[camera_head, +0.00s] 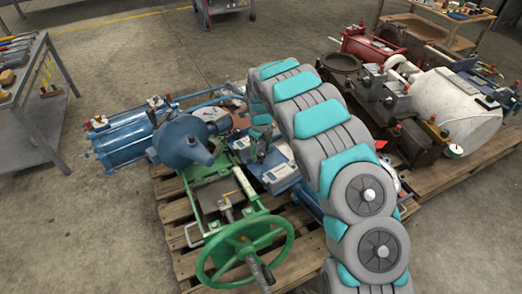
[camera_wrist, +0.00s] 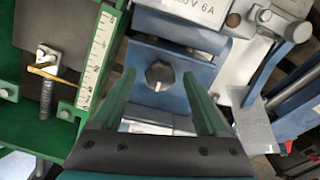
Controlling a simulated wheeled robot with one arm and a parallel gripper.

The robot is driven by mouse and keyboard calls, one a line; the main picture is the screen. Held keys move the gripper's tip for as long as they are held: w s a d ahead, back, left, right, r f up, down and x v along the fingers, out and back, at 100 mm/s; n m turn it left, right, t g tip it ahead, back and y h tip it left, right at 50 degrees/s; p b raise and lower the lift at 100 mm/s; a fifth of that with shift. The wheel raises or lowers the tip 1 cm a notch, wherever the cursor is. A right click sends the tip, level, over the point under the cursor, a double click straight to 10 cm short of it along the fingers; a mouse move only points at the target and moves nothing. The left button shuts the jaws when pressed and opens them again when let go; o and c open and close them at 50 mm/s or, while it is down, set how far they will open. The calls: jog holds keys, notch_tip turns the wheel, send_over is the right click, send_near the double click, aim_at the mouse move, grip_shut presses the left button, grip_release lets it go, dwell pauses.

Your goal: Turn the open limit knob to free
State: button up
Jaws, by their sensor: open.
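A grey faceted knob (camera_wrist: 160,75) sits on a blue housing (camera_wrist: 150,48) in the wrist view. I cannot read a label or setting on it, so I cannot tell whether it is the open limit knob or where it points. My gripper (camera_wrist: 158,72) is open, its two green fingers pointing at the housing, one to each side of the knob in the picture. I cannot tell if they touch it. In the head view the blue housing (camera_head: 282,172) is partly covered by my arm, and the knob is not distinguishable.
A green frame with a scale strip (camera_wrist: 97,60) stands close on the left. A green handwheel (camera_head: 245,252) and a blue actuator (camera_head: 185,142) share the wooden pallet (camera_head: 183,262). A second loaded pallet (camera_head: 435,182) stands right.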

jog(key=shift+c, duration=0.2)
grip_shut()
dwell(0.4)
